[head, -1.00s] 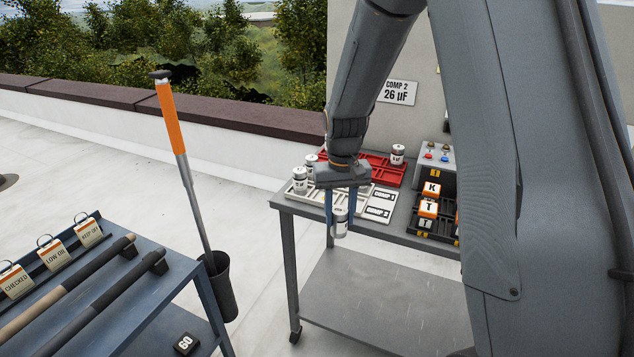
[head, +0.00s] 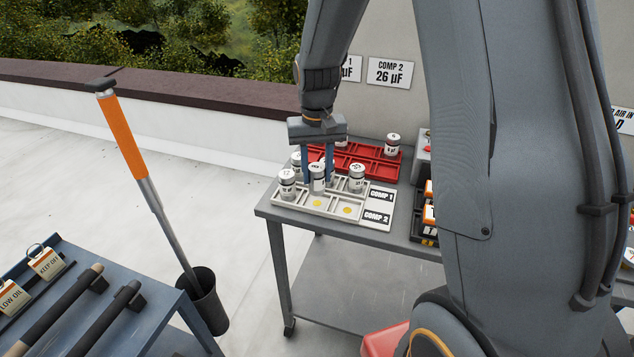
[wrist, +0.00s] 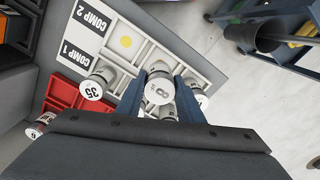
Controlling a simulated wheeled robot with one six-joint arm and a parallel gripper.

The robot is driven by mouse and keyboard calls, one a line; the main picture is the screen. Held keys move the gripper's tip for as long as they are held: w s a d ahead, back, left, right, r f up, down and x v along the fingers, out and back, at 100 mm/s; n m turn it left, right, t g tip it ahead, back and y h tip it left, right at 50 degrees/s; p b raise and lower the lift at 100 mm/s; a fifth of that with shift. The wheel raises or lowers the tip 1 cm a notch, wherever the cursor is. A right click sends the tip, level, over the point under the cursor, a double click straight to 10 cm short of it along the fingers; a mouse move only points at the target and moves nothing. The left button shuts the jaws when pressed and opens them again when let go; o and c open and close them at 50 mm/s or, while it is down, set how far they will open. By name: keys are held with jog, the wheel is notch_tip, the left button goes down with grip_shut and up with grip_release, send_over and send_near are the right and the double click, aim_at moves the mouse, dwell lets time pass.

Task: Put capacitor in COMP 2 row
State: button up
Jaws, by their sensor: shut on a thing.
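My gripper (head: 318,176) points down over the white tray (head: 330,216), its blue fingers shut on a white and silver capacitor (head: 317,184). In the wrist view the held capacitor (wrist: 158,92) shows its top, with a digit like 8, between the fingers. It is upright; whether it touches the tray I cannot tell. The COMP 2 label (head: 377,217) marks the tray's front row, the COMP 1 label (head: 381,195) the back row. Two yellow dots show in front-row cells, one (head: 347,210) at the right. A capacitor (head: 287,184) stands at the front row's left end.
A capacitor (head: 357,178) marked 35 in the wrist view (wrist: 94,86) stands at the back row's right, close to my gripper. Another (head: 296,160) stands at back left. Behind is a red tray (head: 375,160) with capacitors. A wall sign (head: 391,72) reads COMP 2, 26 µF.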

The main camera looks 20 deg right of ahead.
aim_at(317, 184)
jog(key=shift+f+p, duration=0.45)
jog(key=shift+f, duration=1.55)
jog(key=o, duration=1.1)
jog(key=shift+f, duration=0.15)
notch_tip(317, 184, up, 11)
jog(key=b, duration=0.3)
jog(key=shift+r, duration=0.45)
jog(key=shift+s, duration=0.25)
jog(key=s+f+n, duration=0.1)
jog(key=s+f, duration=0.2)
jog(key=s, duration=0.5)
jog(key=s+f+t, duration=0.1)
jog(key=s+f, duration=0.2)
jog(key=s, duration=0.5)
jog(key=shift+s+f+n, duration=0.2)
jog(key=shift+s+n, duration=0.2)
